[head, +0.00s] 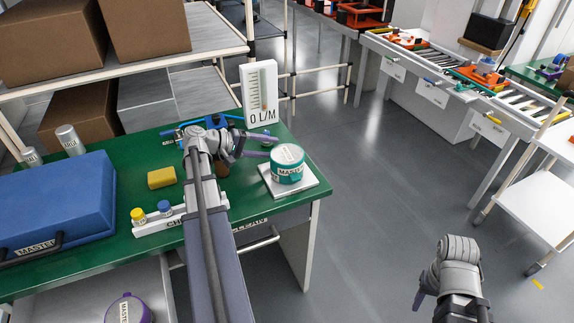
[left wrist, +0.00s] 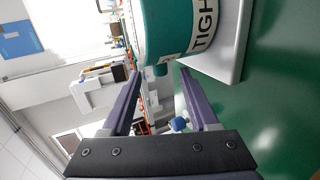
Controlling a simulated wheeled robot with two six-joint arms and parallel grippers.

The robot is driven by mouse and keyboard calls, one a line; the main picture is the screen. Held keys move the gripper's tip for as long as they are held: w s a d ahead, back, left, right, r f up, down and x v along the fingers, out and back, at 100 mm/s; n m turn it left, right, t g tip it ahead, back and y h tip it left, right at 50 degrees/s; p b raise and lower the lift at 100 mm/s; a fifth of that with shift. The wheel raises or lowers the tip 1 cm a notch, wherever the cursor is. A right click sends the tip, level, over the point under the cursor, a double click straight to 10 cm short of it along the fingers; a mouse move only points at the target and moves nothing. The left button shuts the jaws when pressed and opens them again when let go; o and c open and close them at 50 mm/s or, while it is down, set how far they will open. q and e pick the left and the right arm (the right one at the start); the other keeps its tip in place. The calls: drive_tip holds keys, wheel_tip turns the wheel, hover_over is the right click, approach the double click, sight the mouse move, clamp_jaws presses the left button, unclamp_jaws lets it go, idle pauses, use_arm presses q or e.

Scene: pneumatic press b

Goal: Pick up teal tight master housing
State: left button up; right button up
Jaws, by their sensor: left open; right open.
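The teal master housing (head: 287,168) is a round drum with a pale top and a white label band. It stands upright on a white square plate (head: 310,187) at the right end of the green table. My left gripper (head: 265,146) is open just left of the housing in the head view. In the left wrist view the housing (left wrist: 158,28) shows a label reading "TIGH", and the open purple fingers (left wrist: 162,80) point at its side with nothing between them. My right gripper (head: 450,297) is open and empty over the floor at lower right, partly hidden by its wrist.
A flow gauge (head: 259,92) reading "0 L/M" stands behind the left gripper. A purple housing (head: 128,309) sits below. Open floor lies right.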

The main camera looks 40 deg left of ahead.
sight(280, 148)
use_arm(q)
drive_tip(key=b+x, duration=0.1)
drive_tip(key=x, duration=0.4)
drive_tip(key=shift+b, duration=0.4)
clamp_jaws()
drive_tip(key=shift+r, duration=0.1)
idle(0.8)
